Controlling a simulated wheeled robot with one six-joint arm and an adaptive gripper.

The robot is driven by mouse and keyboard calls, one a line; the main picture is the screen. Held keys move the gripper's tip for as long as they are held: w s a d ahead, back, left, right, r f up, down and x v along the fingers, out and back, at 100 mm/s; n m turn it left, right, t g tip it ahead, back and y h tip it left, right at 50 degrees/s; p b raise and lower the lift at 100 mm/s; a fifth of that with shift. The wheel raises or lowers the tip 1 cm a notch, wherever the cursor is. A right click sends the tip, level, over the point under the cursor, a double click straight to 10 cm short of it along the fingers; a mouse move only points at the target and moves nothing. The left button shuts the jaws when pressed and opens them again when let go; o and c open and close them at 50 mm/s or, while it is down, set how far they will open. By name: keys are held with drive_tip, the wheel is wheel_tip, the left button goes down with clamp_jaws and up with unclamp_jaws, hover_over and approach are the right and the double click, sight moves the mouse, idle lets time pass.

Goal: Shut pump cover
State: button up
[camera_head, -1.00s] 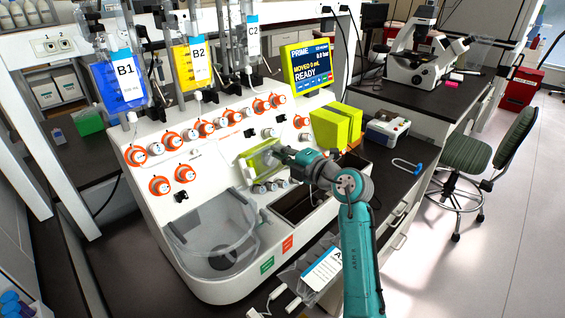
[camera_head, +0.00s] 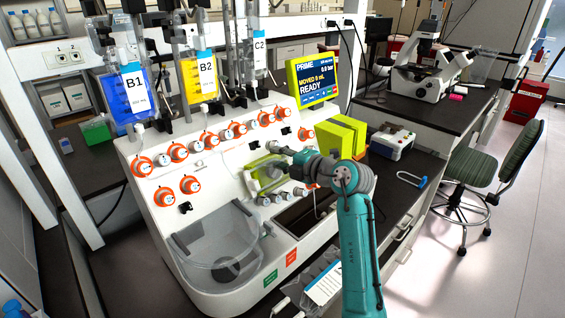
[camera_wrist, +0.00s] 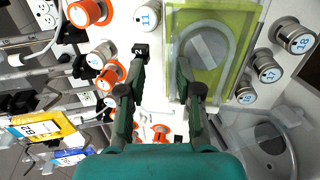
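The pump cover (camera_head: 268,178) is a lime-green framed, see-through panel on the sloped front of the white cell processor (camera_head: 215,165). In the wrist view the cover (camera_wrist: 238,30) is at upper right, with a pale U-shaped channel showing through it. I cannot tell if it is fully shut. My gripper (camera_wrist: 162,60) is open and empty, its two dark green fingers spread. In the wrist view one finger overlaps the cover's left edge and the other is left of it; contact is unclear. In the head view my wrist hides the fingertips and part of the cover's surroundings.
Orange and white valve knobs (camera_head: 180,152) line the panel, with grey knobs (camera_wrist: 262,66) beside the cover. A clear round basin (camera_head: 222,240) is below left. Lime-green boxes (camera_head: 345,138) stand to the right. Bags (camera_head: 132,88) hang above. Open floor lies at right.

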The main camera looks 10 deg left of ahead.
idle(0.6)
drive_tip(key=shift+s, duration=0.1)
drive_tip(key=v, duration=1.2)
drive_tip(key=shift+f, duration=0.1)
